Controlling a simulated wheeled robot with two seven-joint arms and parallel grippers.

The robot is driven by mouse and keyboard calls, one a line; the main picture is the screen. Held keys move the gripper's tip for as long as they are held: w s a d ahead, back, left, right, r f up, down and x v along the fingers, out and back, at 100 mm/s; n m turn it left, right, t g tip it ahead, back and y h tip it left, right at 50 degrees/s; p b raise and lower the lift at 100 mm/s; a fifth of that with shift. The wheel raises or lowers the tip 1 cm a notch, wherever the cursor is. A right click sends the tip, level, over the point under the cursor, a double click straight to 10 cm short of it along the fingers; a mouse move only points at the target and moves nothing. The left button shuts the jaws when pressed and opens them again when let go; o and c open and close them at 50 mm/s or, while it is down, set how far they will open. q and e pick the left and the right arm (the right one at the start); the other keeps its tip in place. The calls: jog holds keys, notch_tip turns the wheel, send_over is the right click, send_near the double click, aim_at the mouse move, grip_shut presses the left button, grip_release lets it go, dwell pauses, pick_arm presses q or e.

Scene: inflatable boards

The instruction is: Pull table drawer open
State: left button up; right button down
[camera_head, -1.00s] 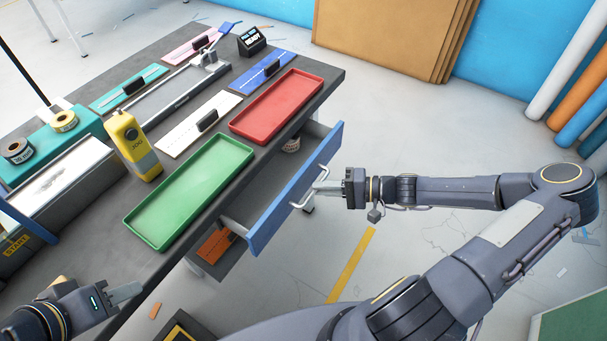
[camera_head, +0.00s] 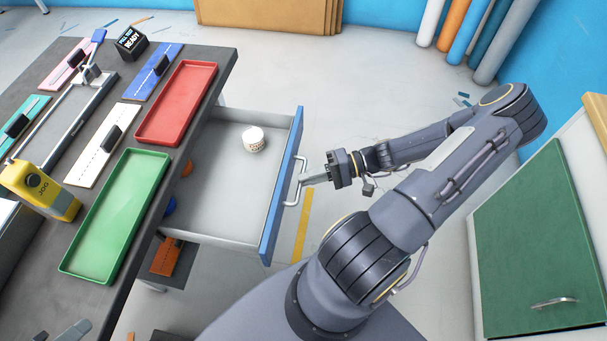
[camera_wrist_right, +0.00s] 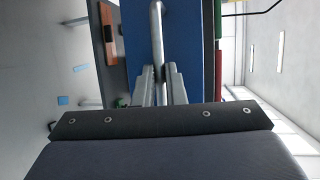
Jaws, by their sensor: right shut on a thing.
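The table drawer (camera_head: 225,222) is pulled well out from the dark table (camera_head: 205,121). Its blue front (camera_head: 283,187) carries a pale bar handle (camera_head: 300,182). My right gripper (camera_head: 309,180) is shut on the handle from the outer side. In the right wrist view the handle (camera_wrist_right: 157,35) runs down between the two fingers (camera_wrist_right: 159,84) in front of the blue panel. A white round container (camera_head: 254,140) stands inside the drawer, with an orange and a blue item partly hidden near the table edge. A small part of my left gripper (camera_head: 75,330) shows at the bottom left.
A green tray (camera_head: 117,213) and a red tray (camera_head: 177,104) lie on the table. A yellow JOG device (camera_head: 42,190) stands at the left. A green cabinet panel (camera_head: 535,245) is at the right. Floor shows beyond the drawer front.

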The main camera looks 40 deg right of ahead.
jog(key=c, duration=1.5)
grip_release()
jog(key=v, duration=0.8)
jog(key=shift+a, duration=0.1)
